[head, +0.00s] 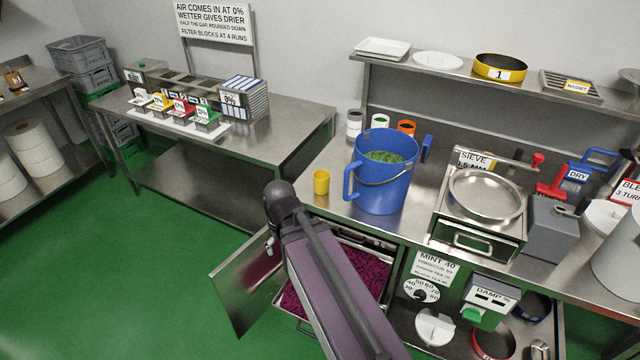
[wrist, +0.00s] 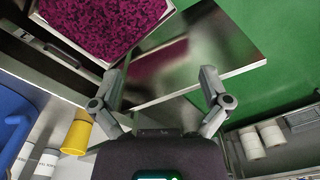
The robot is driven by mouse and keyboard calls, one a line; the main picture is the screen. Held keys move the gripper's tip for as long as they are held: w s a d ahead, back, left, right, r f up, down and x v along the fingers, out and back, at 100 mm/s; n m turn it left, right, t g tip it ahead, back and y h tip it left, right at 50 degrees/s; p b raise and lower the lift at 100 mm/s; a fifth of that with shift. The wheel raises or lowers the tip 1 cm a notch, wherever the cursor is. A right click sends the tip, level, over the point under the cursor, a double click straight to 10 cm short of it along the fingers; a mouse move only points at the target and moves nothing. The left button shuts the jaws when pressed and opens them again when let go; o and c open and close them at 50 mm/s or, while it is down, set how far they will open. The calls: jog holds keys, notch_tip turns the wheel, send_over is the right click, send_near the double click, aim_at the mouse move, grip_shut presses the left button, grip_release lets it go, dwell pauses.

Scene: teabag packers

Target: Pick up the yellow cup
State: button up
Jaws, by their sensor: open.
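The small yellow cup (head: 321,183) stands upright at the left end of the steel counter, just left of the blue bucket. In the wrist view the yellow cup (wrist: 76,136) shows at lower left, outside my fingers. My gripper (wrist: 160,78) is open with its two fingers spread and nothing between them. It is apart from the cup. In the head view my arm's end is in front of and left of the counter, and the gripper is mostly hidden behind my own arm.
The blue bucket (head: 382,190) of green leaves is close beside the cup. Below the counter an open compartment holds purple-red leaves (head: 345,283), with an open metal panel (head: 246,285) sticking out left. A scale-like sieve unit (head: 480,210) stands right. Green floor is free at left.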

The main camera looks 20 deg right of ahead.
jog(key=w+d+r+t+p, duration=0.2)
jog(key=w+d+r+p, duration=0.25)
jog(key=w+d, duration=0.65)
jog(key=m+t+p, duration=0.1)
jog(key=t+p, duration=0.1)
jog(key=p, duration=0.1)
send_near(324, 171)
jog(key=s+a+r, duration=0.2)
jog(key=s, duration=0.1)
jog(key=shift+f, duration=0.15)
jog(key=shift+f, duration=0.15)
jog(key=b+x, duration=0.8)
jog(key=shift+w+d+f, duration=0.1)
jog(key=shift+w+f, duration=0.05)
jog(key=shift+w, duration=0.05)
jog(key=shift+b+x, duration=2.35)
jog(key=shift+x, duration=0.25)
jog(key=shift+w, duration=0.15)
jog(key=c, duration=0.7)
